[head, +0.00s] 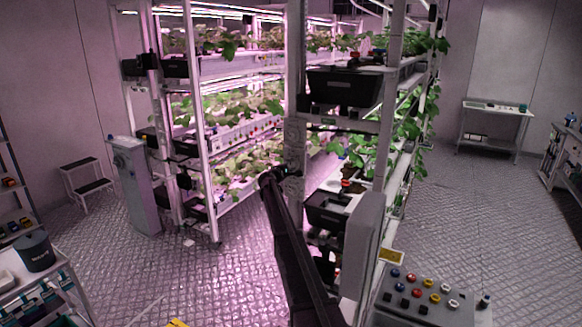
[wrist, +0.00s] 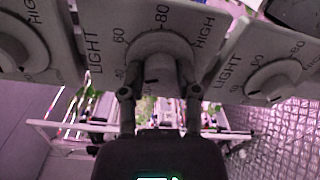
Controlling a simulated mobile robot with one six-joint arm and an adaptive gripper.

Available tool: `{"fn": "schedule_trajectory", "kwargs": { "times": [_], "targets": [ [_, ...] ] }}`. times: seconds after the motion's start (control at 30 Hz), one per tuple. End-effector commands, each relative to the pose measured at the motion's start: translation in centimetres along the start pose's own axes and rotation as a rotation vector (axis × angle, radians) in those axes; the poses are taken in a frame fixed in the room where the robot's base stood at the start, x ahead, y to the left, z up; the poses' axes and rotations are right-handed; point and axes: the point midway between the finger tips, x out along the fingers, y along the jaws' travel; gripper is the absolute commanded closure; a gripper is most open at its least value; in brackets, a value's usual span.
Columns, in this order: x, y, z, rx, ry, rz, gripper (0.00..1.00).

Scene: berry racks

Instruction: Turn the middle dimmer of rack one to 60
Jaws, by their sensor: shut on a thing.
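The middle dimmer (wrist: 155,50) fills the upper centre of the wrist view, a round pale knob on a grey plate lettered LIGHT, 60, 80 and HIGH. My gripper (wrist: 157,80) is shut on this knob, one finger on each side. A short dark mark shows low on the knob between the fingers, but I cannot tell which number the knob's pointer faces. In the head view, my gripper (head: 284,173) is at the rack's front post, small and dark, and the dimmer there is too small to read.
Similar dimmers stand close by, left (wrist: 22,50) and right (wrist: 272,78) of the middle one. Planted rack shelves (head: 235,130) rise behind, with black bins (head: 343,88). A button console (head: 425,292) stands at the lower right. The floor (head: 200,275) is mostly open.

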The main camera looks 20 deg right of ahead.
Motion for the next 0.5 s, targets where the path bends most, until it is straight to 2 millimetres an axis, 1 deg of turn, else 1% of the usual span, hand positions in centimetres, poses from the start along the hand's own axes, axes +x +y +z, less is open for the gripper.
{"fn": "schedule_trajectory", "kwargs": {
  "times": [0.5],
  "targets": [
    [0.1, -0.09, 0.17, 0.491, 0.008, -0.004, 1.0]
  ]
}}
